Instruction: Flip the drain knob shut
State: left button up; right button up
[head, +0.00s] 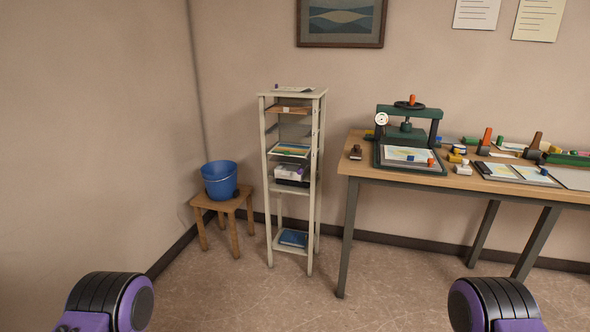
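I cannot pick out a drain knob for certain in the head view. A green press (437,127) stands on the wooden table at the right, with a dark handwheel (408,105) on top and an upright orange handle (413,99) on the wheel. A round white gauge (382,119) sits at its left side. A sheet with coloured pieces lies on the press bed. Neither of my grippers is in view; only purple and black parts of my arms show at the bottom left and bottom right.
The wooden table (385,175) carries tools, small blocks and printed sheets. A narrow cream shelf (268,170) with papers and boxes stands left of it. A blue bucket (220,181) sits on a wooden stool (233,205) near the corner. The floor (265,300) in front is clear.

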aim_at(304, 163)
jog(key=u, duration=0.6)
jog(key=i, duration=2.05)
jog(key=z, duration=0.55)
